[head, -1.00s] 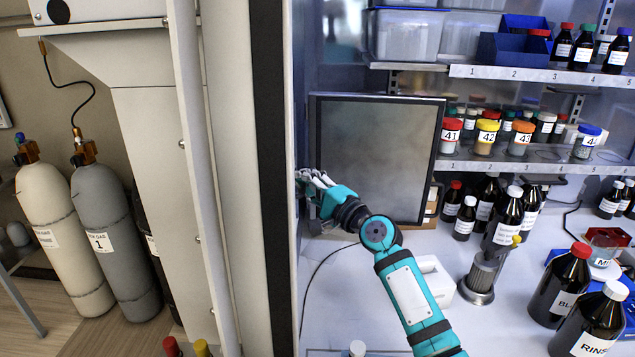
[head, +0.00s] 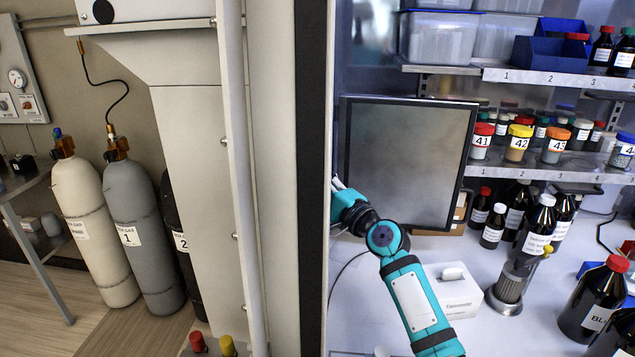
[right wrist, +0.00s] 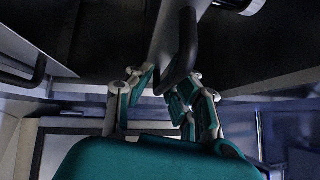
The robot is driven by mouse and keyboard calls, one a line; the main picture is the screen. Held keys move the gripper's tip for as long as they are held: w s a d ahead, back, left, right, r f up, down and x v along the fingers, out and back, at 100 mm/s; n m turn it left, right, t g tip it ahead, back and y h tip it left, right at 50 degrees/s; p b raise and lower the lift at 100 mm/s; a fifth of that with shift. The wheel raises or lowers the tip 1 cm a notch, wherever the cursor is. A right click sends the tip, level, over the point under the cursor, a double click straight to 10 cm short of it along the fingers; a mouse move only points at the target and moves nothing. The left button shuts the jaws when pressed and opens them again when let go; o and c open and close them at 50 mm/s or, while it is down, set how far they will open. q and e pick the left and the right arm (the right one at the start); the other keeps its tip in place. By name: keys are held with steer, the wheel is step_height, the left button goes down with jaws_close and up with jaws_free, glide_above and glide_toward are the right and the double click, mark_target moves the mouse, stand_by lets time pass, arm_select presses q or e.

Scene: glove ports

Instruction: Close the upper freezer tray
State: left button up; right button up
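In the head view my right arm reaches left, and its gripper is mostly hidden behind the pale edge of a tall panel. In the right wrist view my right gripper (right wrist: 165,95) has its teal-padded fingers spread apart. A dark looped handle (right wrist: 188,50) comes down beside a grey bar, and its lower end lies between or just beyond the fingertips. I cannot tell whether they touch it. A second dark handle (right wrist: 28,80) shows at the left. Dark front surfaces lie around both handles; I cannot tell which belongs to the upper freezer tray. My left gripper is not in view.
A dark-framed screen (head: 405,160) stands right behind my right arm. A white box (head: 455,292), a metal stand (head: 508,285) and dark bottles (head: 592,300) are on the white bench. The tall panel (head: 272,180) blocks the left. Gas cylinders (head: 143,235) stand beyond it.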

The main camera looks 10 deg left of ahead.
steer(key=o, duration=0.3)
steer(key=shift+a+f, duration=0.15)
steer(key=shift+a, duration=0.05)
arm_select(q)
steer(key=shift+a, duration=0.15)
arm_select(e)
steer(key=shift+o, duration=0.2)
steer(key=shift+d+r, duration=0.1)
steer(key=shift+r, duration=0.15)
steer(key=v, duration=1.2)
